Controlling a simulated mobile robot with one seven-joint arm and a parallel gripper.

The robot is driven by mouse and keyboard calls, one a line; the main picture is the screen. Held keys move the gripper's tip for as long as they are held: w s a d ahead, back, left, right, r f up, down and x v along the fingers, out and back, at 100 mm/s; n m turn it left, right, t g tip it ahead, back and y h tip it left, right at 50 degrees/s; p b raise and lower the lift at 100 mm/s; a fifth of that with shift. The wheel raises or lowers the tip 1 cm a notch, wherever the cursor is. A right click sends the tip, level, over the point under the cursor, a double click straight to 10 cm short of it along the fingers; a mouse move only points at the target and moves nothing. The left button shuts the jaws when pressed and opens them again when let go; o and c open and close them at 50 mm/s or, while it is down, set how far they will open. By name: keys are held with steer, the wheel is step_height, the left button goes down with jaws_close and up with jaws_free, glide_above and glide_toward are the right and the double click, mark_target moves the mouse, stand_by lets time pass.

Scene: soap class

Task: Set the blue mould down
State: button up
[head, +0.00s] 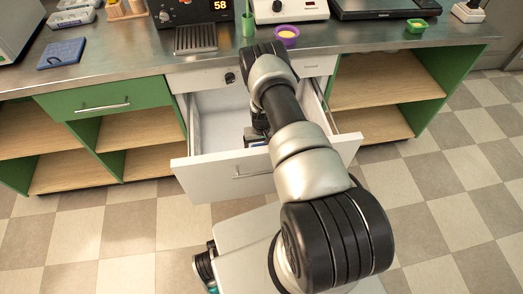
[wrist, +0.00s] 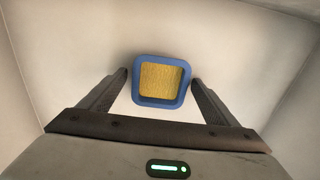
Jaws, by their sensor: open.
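The blue mould (wrist: 162,101), a rounded square with a yellow-gold filling, is upright inside the open white drawer and appears to rest on its floor. My gripper (wrist: 159,78) is open, with one finger at each side of the mould. A small gap shows at the left finger; the right finger is very close to the mould, and I cannot tell if it touches. In the head view my arm reaches down into the drawer (head: 205,172) and hides most of the gripper and mould.
The drawer walls rise close around my gripper. The steel counter (head: 130,62) above carries a purple bowl (head: 286,36) with yellow contents, a green mould (head: 416,26), a blue cloth (head: 62,54) and several appliances. Open shelves (head: 385,80) flank the drawer.

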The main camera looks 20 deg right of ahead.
steer(key=a+r+n+t+p, duration=0.1)
steer(key=a+r, duration=0.2)
steer(key=r, duration=2)
steer(key=a+r+t+p, duration=0.1)
steer(key=a+r+t, duration=0.15)
steer(key=r, duration=2.15)
steer(key=s+a+r, duration=0.3)
steer(key=s+r, duration=0.7)
steer(key=r, duration=0.2)
steer(key=s+a+r+n+t, duration=0.1)
steer(key=s+r, duration=0.2)
steer(key=s, duration=0.5)
steer(key=s+a+r+t, duration=0.1)
steer(key=s+r, duration=0.2)
steer(key=s, duration=0.5)
steer(key=shift+f+g, duration=0.95)
steer(key=shift+f, duration=1.5)
steer(key=shift+r+t, duration=1)
steer(key=shift+r, duration=1.25)
